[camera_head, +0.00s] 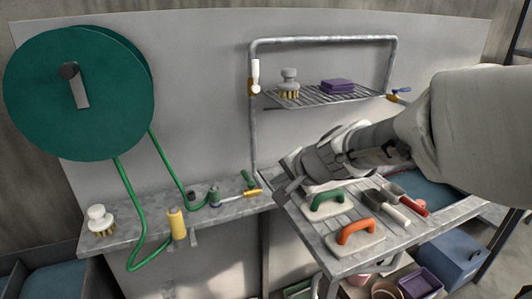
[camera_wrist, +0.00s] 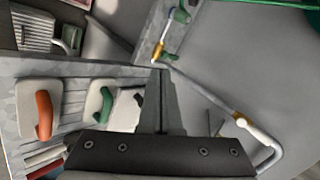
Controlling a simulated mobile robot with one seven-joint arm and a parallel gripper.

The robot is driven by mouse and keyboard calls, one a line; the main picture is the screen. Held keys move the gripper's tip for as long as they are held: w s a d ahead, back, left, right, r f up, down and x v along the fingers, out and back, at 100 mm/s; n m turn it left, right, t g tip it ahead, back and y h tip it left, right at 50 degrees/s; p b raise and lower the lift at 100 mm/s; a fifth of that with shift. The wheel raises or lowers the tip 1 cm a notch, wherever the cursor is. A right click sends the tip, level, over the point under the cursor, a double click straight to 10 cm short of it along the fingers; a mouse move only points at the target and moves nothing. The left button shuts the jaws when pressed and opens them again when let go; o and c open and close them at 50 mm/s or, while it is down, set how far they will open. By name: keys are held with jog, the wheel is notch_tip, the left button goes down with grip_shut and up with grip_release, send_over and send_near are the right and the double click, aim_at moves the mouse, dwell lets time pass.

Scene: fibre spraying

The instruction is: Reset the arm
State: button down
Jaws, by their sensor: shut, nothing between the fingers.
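My arm reaches in from the right in the head view, with my gripper (camera_head: 287,190) above the left end of the right-hand bench. In the wrist view my gripper (camera_wrist: 161,75) shows its fingers together with nothing between them. A white block with a green handle (camera_head: 326,200) sits just below and right of it, apart from it. A white block with an orange handle (camera_head: 355,232) sits nearer the front. In the wrist view, the orange handle (camera_wrist: 43,115) and green handle (camera_wrist: 105,103) lie left of the fingers.
A green hose reel (camera_head: 80,120) hangs on the wall, its hose looping to the left bench (camera_head: 150,225). A metal pipe frame (camera_head: 320,40) holds a rack with a brush (camera_head: 289,84) and purple sponges (camera_head: 338,86). Trowels (camera_head: 385,206) lie right of the blocks. A blue box (camera_head: 452,258) stands below.

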jog(key=shift+s+r, duration=0.1)
jog(key=shift+s, duration=0.15)
jog(key=s+d+r+n+g+h+p, duration=0.1)
jog(key=s+d+r+n+p, duration=0.1)
jog(key=s, duration=0.5)
jog(key=s+d+r+n+h+p, duration=0.2)
jog(key=s+d+r+n+p, duration=0.1)
jog(key=s, duration=0.5)
jog(key=s+d+r+n+g+h+p, duration=0.1)
jog(key=s+d+r+n+p, duration=0.1)
jog(key=s, duration=0.5)
jog(key=shift+s+d+r+n+g+h+p, duration=0.35)
jog(key=shift+d+r+n, duration=0.55)
jog(key=shift+d+n, duration=0.3)
